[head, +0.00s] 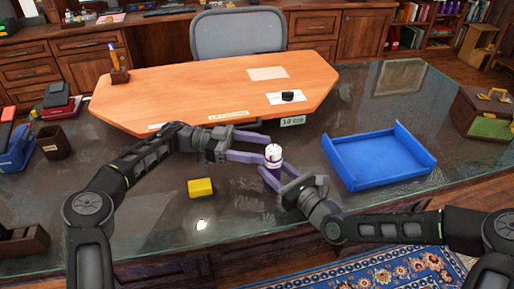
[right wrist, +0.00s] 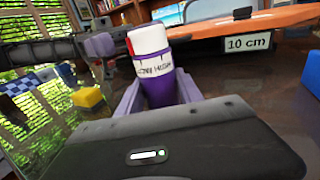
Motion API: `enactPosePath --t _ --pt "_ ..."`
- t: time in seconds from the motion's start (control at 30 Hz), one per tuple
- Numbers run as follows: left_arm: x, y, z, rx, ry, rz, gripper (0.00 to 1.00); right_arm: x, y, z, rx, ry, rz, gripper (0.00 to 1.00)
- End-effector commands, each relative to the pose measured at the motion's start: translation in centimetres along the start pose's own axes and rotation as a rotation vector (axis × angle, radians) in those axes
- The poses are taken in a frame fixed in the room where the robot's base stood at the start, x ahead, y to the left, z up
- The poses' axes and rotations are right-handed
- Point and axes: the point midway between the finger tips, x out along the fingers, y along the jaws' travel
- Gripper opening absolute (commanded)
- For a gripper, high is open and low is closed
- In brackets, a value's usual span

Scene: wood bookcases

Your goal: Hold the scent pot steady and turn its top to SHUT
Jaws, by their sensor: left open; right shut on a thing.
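The scent pot (head: 273,172) stands upright on the dark glass desk, with a purple body and a white top (head: 273,152) bearing a red mark. My right gripper (right wrist: 157,95) is shut on the purple body, one finger on each side. In the right wrist view, the white top (right wrist: 150,39) rises above a pale band (right wrist: 153,66) with dark lettering and tick marks, which I cannot read fully. The red mark is at the top's left edge there. My left gripper (head: 267,149) is open, its fingertips just left of the white top. I cannot tell whether they touch it.
A yellow block (head: 200,187) lies left of the pot. A blue tray (head: 378,160) lies to the right. An orange board (head: 200,88) is behind, with a "10 cm" label (head: 292,121) at its front edge. Clear glass lies between the block and the pot.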

Motion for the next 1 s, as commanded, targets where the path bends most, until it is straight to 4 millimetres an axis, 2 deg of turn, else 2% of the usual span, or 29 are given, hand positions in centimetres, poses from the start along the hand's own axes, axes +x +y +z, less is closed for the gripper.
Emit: enactPosePath --t 0.23,0.37,0.47,0.63,0.8,0.9,1.0 --pt "0.2 0.1 -0.3 0.003 0.006 0.003 0.60 0.0 0.0 0.0 0.000 0.000 0.000 0.00" --pt "1.3 0.6 -1.9 0.022 0.042 0.017 0.60 0.0 0.0 0.0 0.000 0.000 0.000 0.00" --pt "3.1 1.7 -4.1 0.063 0.108 0.043 0.60 0.0 0.0 0.0 0.000 0.000 0.000 0.00" --pt "7.1 4.2 -9.3 0.135 0.283 0.065 0.60 0.0 0.0 0.0 0.000 0.000 0.000 0.00" --pt "10.4 6.3 -14.0 0.163 0.470 -0.014 0.60 0.0 0.0 0.0 0.000 0.000 0.000 0.00" --pt "11.5 6.6 -15.6 0.155 0.546 -0.120 0.60 0.0 0.0 0.0 0.000 0.000 0.000 0.00" --pt "12.1 6.5 -16.0 0.136 0.583 -0.260 0.60 0.0 0.0 0.0 0.000 0.000 0.000 0.00"
